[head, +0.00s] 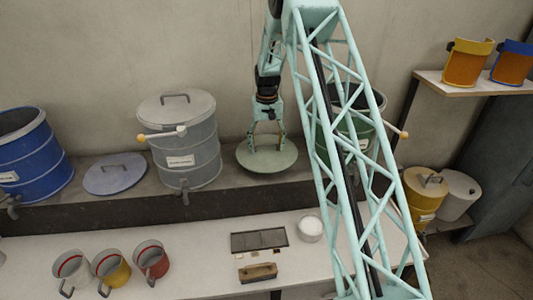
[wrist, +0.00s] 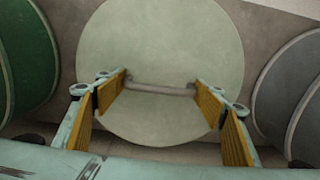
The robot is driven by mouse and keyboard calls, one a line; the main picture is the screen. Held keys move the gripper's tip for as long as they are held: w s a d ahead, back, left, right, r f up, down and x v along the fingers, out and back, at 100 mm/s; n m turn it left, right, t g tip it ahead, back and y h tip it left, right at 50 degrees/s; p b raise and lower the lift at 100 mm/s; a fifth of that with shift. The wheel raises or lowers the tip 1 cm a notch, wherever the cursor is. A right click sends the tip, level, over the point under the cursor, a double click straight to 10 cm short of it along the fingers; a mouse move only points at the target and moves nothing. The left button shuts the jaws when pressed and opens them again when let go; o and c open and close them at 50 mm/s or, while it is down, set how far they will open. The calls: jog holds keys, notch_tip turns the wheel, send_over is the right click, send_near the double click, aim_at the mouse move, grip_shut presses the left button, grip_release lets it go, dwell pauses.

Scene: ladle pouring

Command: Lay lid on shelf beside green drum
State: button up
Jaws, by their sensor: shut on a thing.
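The pale green round lid (head: 280,162) is level, at or just above the shelf (head: 113,204), between the grey drum and the green drum. I cannot tell whether it touches the shelf. My gripper (head: 266,146) is above it, shut on its handle. In the wrist view the handle (wrist: 160,89) spans between the yellow finger pads of my gripper (wrist: 161,91), and the lid (wrist: 160,45) fills the middle. The green drum (head: 368,128) stands open to the right, partly hidden by my lattice arm. Its side shows at the left of the wrist view (wrist: 25,60).
The grey drum (head: 190,140) with its lid on stands close left of the green lid. A blue lid (head: 115,175) and an open blue drum (head: 35,155) are farther left. Several mugs (head: 112,268) and a white bowl (head: 310,229) stand on the lower table.

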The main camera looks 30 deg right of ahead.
aim_at(266, 151)
jog(key=shift+w+f, duration=0.2)
jog(key=shift+f, duration=1.55)
jog(key=shift+f, duration=0.15)
jog(key=o, duration=1.1)
jog(key=shift+c, duration=0.2)
notch_tip(266, 151, up, 12)
jog(key=shift+r+p, duration=0.1)
jog(key=shift+p, duration=0.2)
jog(key=shift+r, duration=0.1)
